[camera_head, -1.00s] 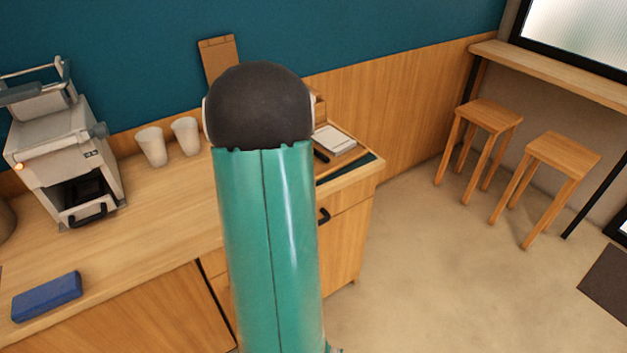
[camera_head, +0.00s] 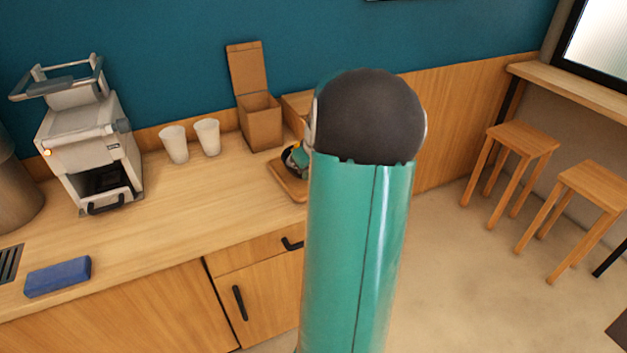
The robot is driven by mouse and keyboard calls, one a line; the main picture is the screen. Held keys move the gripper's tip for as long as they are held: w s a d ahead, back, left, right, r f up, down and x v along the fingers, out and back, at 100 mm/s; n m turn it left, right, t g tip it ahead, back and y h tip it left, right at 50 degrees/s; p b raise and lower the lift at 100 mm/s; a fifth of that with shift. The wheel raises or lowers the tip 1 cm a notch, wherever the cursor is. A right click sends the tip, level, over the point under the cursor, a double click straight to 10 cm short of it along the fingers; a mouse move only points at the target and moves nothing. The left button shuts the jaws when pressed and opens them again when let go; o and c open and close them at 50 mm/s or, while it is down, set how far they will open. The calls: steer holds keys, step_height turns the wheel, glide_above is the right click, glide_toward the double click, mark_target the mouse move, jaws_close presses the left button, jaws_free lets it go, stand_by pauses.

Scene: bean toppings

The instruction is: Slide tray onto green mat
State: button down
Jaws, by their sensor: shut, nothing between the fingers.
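A small light-wood tray (camera_head: 284,183) sits on the counter, its left end showing just left of my arm. A dark rounded item (camera_head: 289,158) with a teal patch beside it shows over the tray; I cannot tell what it is. The rest of the tray is hidden behind my teal arm. The green mat cannot be seen now. My gripper is not visible; my arm's upper link and dark joint block the right end of the counter.
An open cardboard-brown box (camera_head: 262,122) stands at the wall. Two white cups (camera_head: 174,144) (camera_head: 207,137), a coffee machine (camera_head: 89,138) and a blue block (camera_head: 58,276) are further left. The counter's middle (camera_head: 190,205) is clear. Stools (camera_head: 523,141) stand at right.

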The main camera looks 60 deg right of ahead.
mark_target(304, 200)
steer(key=x, duration=0.9)
steer(key=shift+w+a+f, duration=0.1)
steer(key=shift+w+f, duration=0.1)
steer(key=shift+w, duration=0.2)
steer(key=shift+s, duration=0.15)
steer(key=shift+s+a, duration=0.3)
steer(key=shift+s, duration=0.4)
steer(key=shift+s+a, duration=0.3)
steer(key=shift+s, duration=0.4)
steer(key=shift+r, duration=0.15)
